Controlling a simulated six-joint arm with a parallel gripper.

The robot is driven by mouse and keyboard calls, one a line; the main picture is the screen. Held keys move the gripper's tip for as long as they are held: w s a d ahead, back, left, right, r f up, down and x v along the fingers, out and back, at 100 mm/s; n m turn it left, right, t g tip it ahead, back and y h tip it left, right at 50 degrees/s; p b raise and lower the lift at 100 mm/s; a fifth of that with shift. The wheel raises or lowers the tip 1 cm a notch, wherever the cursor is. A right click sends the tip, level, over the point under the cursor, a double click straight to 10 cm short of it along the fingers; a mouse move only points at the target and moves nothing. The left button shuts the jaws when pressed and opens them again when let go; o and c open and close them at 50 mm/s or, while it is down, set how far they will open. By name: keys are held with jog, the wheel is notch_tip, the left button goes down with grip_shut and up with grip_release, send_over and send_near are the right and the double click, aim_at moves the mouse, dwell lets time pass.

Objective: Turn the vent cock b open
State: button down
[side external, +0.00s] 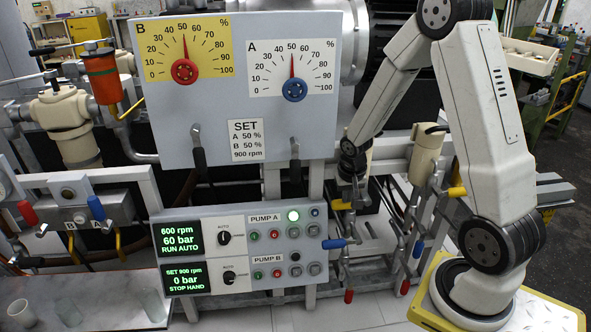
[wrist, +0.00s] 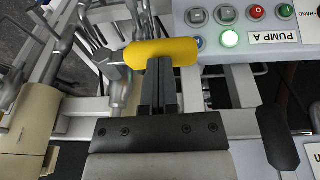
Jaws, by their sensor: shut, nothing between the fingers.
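No label reading vent cock b can be made out. A yellow lever handle (wrist: 163,53) lies crosswise just beyond my fingertips in the wrist view, below the pump panel's lamps. I cannot tell whether the fingers touch it. In the side view a yellow handle (side external: 340,205) shows at the lower end of my arm, near my gripper (side external: 354,195). A second yellow handle (side external: 457,191) is further right, by a cream cylinder. My gripper (wrist: 159,62) is shut and empty, its two dark fingers together. The fingertips are hard to make out in the side view.
The pump panel (side external: 237,250) stands left of my gripper. Blue handle (side external: 334,244) and red handle (side external: 348,296) hang below it; another blue handle (side external: 418,249) and red handle (side external: 405,287) are to the right. The gauge board (side external: 238,110) rises above left. Pipes crowd the area.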

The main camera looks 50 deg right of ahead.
aim_at(342, 205)
jog(key=shift+w+a+f+g+h, duration=0.15)
jog(key=shift+f+g+h, duration=0.35)
jog(key=shift+g, duration=0.1)
jog(key=shift+w+a+f+n+g+h, duration=0.1)
jog(key=shift+a+f+n+g+h, duration=0.05)
jog(key=shift+f+g+h, duration=0.45)
jog(key=shift+w+a+f+n+g+h, duration=0.1)
jog(key=shift+f+n+g+h, duration=0.05)
jog(key=shift+f+g+h, duration=0.4)
notch_tip(342, 205, down, 2)
jog(key=shift+s+g+h, duration=0.1)
jog(key=shift+g+h, duration=0.95)
jog(key=shift+h, duration=0.2)
jog(key=shift+s+d+f+n+g+h, duration=0.2)
jog(key=shift+s+d+f+g+h, duration=0.25)
jog(key=shift+f+g+h, duration=0.35)
jog(key=shift+s+d+f+n+g+h, duration=0.2)
jog(key=shift+s+d+f+g+h, duration=0.2)
jog(key=shift+f+g+h, duration=0.4)
jog(key=shift+s+d+f+n+g+h, duration=0.2)
jog(key=shift+s+d+f+g+h, duration=0.3)
jog(key=shift+f+h, duration=0.4)
jog(key=w+a, duration=0.8)
jog(key=a, duration=0.4)
jog(key=shift+w+r, duration=0.15)
